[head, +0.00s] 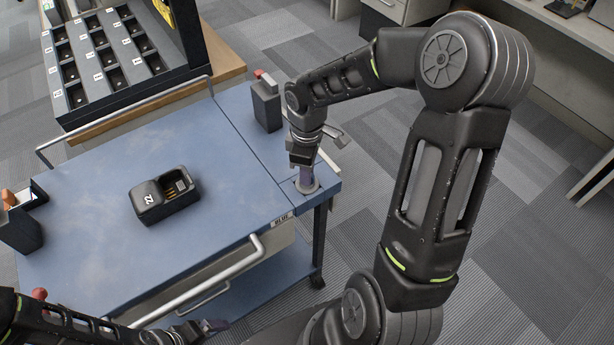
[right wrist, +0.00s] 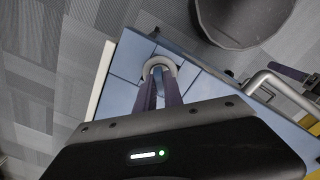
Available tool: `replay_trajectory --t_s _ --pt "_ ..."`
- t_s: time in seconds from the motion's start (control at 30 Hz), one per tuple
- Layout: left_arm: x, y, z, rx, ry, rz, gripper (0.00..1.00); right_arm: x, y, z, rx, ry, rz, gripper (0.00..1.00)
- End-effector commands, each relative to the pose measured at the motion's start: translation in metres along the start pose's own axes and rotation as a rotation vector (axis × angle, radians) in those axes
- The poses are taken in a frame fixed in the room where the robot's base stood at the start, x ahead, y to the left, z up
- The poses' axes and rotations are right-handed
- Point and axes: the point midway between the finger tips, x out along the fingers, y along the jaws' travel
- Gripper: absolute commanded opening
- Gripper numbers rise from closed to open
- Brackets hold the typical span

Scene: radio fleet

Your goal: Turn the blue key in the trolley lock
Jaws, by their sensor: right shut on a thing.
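The trolley (head: 90,185) has a blue top and a label reading "BLUE" on its front edge. The trolley lock (head: 312,187) is a round grey ring at the top's right corner; it also shows in the right wrist view (right wrist: 174,66). My right gripper (head: 305,178) points down at the lock, fingertips at the ring. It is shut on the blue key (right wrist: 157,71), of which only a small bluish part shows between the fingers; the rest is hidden. My left gripper (head: 212,327) is low at the bottom, beside the trolley's front; its jaws are unclear.
A black charger cradle (head: 165,196) stands mid-trolley. A dark holder (head: 265,105) stands at the back right and another (head: 20,225) at the left. A rack of numbered slots (head: 110,60) is behind. A grey handle (head: 200,280) runs along the front.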

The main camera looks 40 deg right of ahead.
Motion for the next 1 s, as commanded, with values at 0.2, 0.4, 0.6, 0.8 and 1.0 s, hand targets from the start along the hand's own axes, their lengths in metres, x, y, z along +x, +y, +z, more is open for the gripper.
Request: replay_trajectory --t_s 0.2,0.4,0.6,0.8,1.0 --pt "-0.005 0.002 0.000 0.000 0.000 0.000 0.91 -0.002 0.000 0.000 -0.051 -0.001 -0.002 0.00" --pt "-0.016 0.006 0.000 0.000 0.000 0.000 0.91 -0.003 -0.001 0.001 -0.208 -0.001 -0.002 0.00" --pt "-0.026 0.010 0.000 0.000 0.000 0.000 0.91 -0.002 -0.001 0.001 -0.370 -0.001 -0.003 0.00" --pt "-0.031 0.012 0.000 0.000 0.000 0.000 0.91 -0.001 0.000 0.001 -0.485 -0.002 -0.002 0.00" --pt "-0.031 0.012 0.000 0.000 0.000 0.000 0.91 0.001 0.000 0.001 -0.500 -0.001 -0.001 0.00"
